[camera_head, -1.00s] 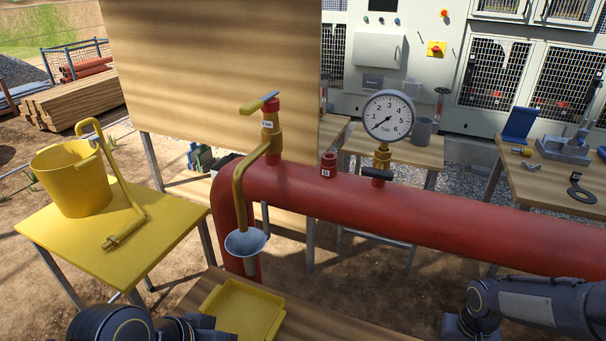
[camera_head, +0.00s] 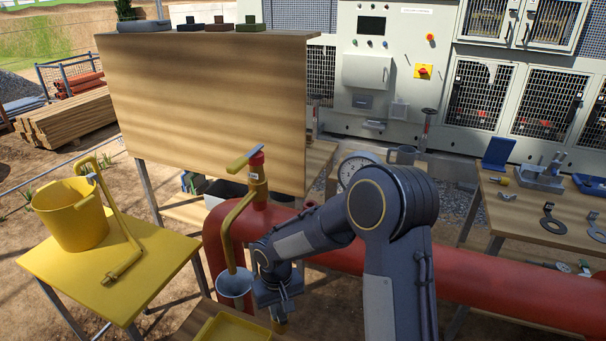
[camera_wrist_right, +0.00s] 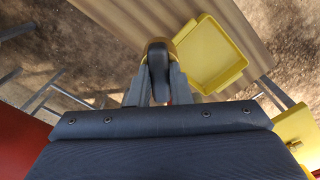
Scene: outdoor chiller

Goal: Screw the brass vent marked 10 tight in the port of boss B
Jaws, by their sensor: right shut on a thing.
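My right gripper (camera_head: 279,318) hangs low in front of the red pipe, just right of the funnel cup. In the right wrist view its fingers (camera_wrist_right: 156,88) are shut on a brass piece with a black upper part (camera_wrist_right: 158,70); I take it to be the brass vent (camera_wrist_right: 158,45), but no mark is readable. In the head view a little brass (camera_head: 280,327) shows below the gripper. It is held over or near the wooden bench by the yellow tray. Boss B on the red pipe (camera_head: 470,300) is hidden behind my right arm. My left gripper is out of view.
A brass valve (camera_head: 256,185) with a bent spout and a funnel cup (camera_head: 234,284) stand close left of my right arm. The gauge (camera_head: 352,168) is partly covered by my arm. A yellow tray (camera_head: 232,331) lies at the bottom. A yellow bucket (camera_head: 70,214) stands left.

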